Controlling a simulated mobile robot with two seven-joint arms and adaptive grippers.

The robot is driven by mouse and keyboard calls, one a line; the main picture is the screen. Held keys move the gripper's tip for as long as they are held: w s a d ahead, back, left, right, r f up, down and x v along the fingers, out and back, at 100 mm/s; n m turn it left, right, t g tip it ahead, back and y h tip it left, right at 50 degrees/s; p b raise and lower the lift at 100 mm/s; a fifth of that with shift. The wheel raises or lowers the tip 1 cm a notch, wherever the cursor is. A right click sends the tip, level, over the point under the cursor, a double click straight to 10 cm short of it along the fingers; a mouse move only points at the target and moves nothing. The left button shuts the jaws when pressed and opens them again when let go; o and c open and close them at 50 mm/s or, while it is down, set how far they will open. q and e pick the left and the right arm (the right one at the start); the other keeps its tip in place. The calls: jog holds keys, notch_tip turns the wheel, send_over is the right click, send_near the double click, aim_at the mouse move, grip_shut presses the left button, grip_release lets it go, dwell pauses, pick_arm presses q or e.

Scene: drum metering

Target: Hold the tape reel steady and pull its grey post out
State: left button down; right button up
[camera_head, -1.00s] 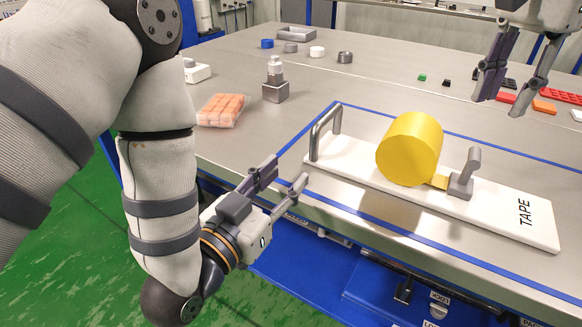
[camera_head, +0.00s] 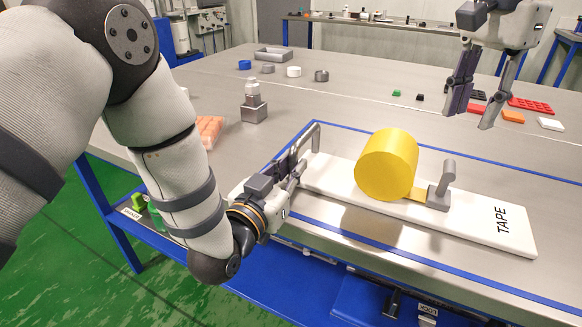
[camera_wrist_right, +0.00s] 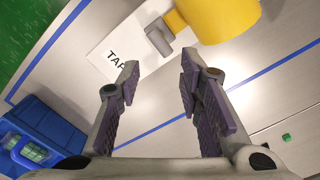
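The yellow tape reel (camera_head: 387,165) stands on a white board (camera_head: 470,222) marked TAPE. A grey post (camera_head: 441,187), tilted on a small block, stands to its right; a yellow strip runs between them. A grey bar handle (camera_head: 317,137) rises at the board's left end. My left gripper (camera_head: 304,150) is open, its fingers beside this handle; whether they touch it I cannot tell. My right gripper (camera_head: 474,102) is open and empty above the table, behind the board. In the right wrist view, its spread fingers (camera_wrist_right: 158,85) have the reel (camera_wrist_right: 222,18) and the post (camera_wrist_right: 160,38) beyond them.
A grey block with a bottle-like top (camera_head: 254,108) and a pack of orange blocks (camera_head: 210,130) stand at the left. Small caps (camera_head: 294,71) and an open grey tray (camera_head: 273,54) lie farther back. Red and orange pieces (camera_head: 513,116) lie at the back right.

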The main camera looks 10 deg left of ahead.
jog(key=o, duration=0.6)
jog(key=shift+c, duration=0.2)
jog(key=m+t+y, duration=0.1)
jog(key=m+y, duration=0.3)
jog(key=m, duration=0.7)
send_near(453, 166)
jog(key=x, duration=1.1)
